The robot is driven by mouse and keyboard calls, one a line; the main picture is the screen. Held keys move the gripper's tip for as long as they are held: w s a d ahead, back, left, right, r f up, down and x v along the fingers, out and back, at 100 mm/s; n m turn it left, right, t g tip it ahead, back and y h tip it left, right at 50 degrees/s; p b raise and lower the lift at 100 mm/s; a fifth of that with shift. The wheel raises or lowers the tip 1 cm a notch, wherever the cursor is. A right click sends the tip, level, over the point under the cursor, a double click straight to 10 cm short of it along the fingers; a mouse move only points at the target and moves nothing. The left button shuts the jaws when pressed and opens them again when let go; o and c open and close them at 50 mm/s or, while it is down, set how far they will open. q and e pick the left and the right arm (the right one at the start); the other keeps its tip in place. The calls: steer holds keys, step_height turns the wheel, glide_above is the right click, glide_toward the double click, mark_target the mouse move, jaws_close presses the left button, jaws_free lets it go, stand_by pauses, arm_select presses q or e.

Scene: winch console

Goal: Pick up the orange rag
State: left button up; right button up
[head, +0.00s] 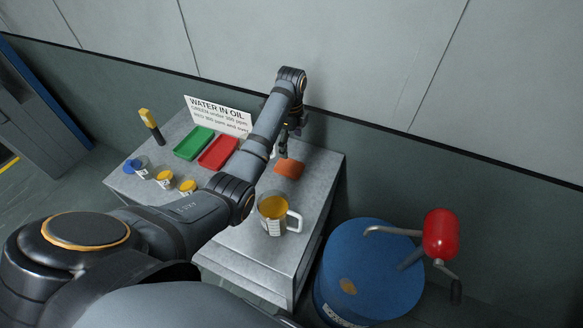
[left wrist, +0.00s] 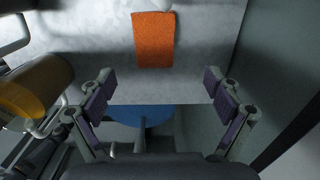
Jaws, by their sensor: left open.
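The orange rag (head: 289,169) lies flat on the grey metal table, toward its right end. In the left wrist view the rag (left wrist: 153,40) is a rectangle at the top centre, beyond the fingertips. My left gripper (head: 287,146) is above the table just behind the rag, seen small and partly hidden by its own arm. In the left wrist view the left gripper (left wrist: 162,92) has its two fingers wide apart with nothing between them. The rag is apart from the fingers. My right gripper does not show.
A measuring jug (head: 274,213) with yellow liquid stands in front of the rag. A green tray (head: 194,142), a red tray (head: 218,151), a sign (head: 219,116) and small cups (head: 164,178) are to the left. A blue drum (head: 372,270) with a red-topped pump stands right of the table.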

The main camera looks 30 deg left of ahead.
mark_target(289, 165)
arm_select(q)
steer(key=f, duration=0.3)
steer(key=shift+s+f+p, duration=0.3)
steer(key=shift+s, duration=0.1)
steer(key=shift+w+f, duration=0.1)
steer(key=shift+f, duration=0.25)
steer(key=f, duration=0.1)
steer(key=f+p, duration=0.1)
steer(key=f, duration=0.2)
steer(key=shift+s+f, duration=0.3)
steer(key=shift+f, duration=0.05)
steer(key=shift+w+f, duration=0.1)
steer(key=shift+f, duration=0.15)
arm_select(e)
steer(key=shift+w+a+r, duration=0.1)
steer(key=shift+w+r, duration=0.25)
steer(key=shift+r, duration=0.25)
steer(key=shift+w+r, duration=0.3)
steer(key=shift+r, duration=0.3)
arm_select(q)
steer(key=c, duration=1.2)
